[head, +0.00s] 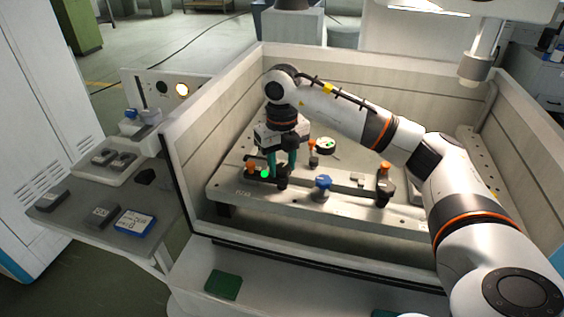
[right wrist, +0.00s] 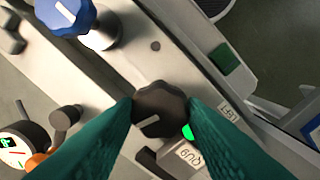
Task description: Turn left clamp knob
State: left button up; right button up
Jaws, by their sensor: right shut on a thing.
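The left clamp knob (right wrist: 160,108) is a black lobed knob with a pale pointer line. It stands near the left end of the grey fixture plate (head: 345,206); in the head view, its dark shape (head: 282,183) is partly hidden by my gripper. My right gripper (head: 281,174) points down over it. In the right wrist view, the teal fingers of the right gripper (right wrist: 160,115) are shut on the knob from both sides. My left gripper is not in view.
A blue knob (head: 322,182) stands to the right of the held knob. Another dark clamp knob (head: 384,192) is farther right. High tank walls (head: 205,135) enclose the plate's back and sides.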

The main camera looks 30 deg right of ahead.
aim_at(282, 167)
dwell(0.5)
jog(key=o, duration=1)
jog(key=shift+r, duration=0.1)
jog(key=shift+r, duration=0.25)
notch_tip(282, 167, up, 11)
jog(key=shift+r, duration=0.15)
